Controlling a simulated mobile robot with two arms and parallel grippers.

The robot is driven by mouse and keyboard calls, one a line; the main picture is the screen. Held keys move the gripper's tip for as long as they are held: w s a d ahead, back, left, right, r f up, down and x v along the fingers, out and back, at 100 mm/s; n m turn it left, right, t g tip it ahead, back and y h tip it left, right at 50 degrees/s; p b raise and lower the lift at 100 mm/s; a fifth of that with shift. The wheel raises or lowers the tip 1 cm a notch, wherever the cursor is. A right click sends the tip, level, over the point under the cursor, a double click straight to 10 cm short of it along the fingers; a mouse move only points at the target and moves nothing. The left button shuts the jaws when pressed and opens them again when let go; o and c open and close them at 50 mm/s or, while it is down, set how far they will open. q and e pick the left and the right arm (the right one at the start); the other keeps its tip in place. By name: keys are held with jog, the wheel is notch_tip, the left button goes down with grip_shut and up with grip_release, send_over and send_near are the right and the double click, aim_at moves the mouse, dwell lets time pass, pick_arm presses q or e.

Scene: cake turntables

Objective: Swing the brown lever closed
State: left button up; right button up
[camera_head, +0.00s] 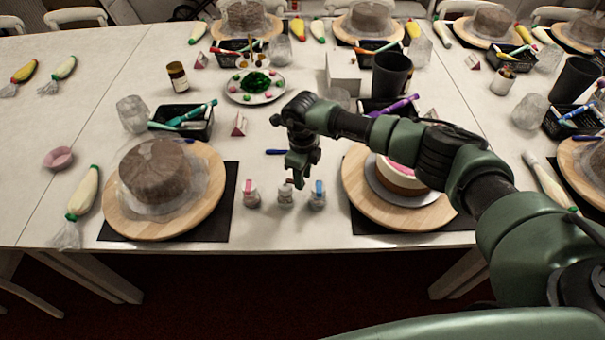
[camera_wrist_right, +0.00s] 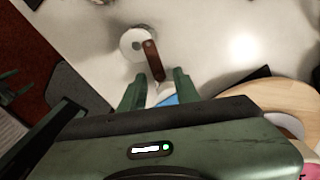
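The brown lever (camera_wrist_right: 153,61) shows in the right wrist view, sticking out from the round white lid of a small jar (camera_wrist_right: 134,44). Its free end lies in the picture between the tips of my right gripper (camera_wrist_right: 158,78). The fingers are apart, and I cannot tell whether either touches the lever. In the head view the middle jar (camera_head: 286,198) stands just below my right gripper (camera_head: 297,180), whose fingers hide part of its top. My left gripper is not in view.
A jar with a red lever (camera_head: 251,195) stands to the left and one with a blue lever (camera_head: 318,197) to the right. Wooden turntables with cakes flank them, left (camera_head: 204,205) and right (camera_head: 362,200). The table's front edge is close.

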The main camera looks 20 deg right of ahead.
jog(key=shift+f, duration=0.1)
grip_shut()
jog(key=s+a+m+b, duration=0.1)
jog(key=a+m, duration=0.5)
jog(key=m, duration=1.3)
jog(key=shift+a+b, duration=0.3)
jog(key=shift+b, duration=0.4)
grip_release()
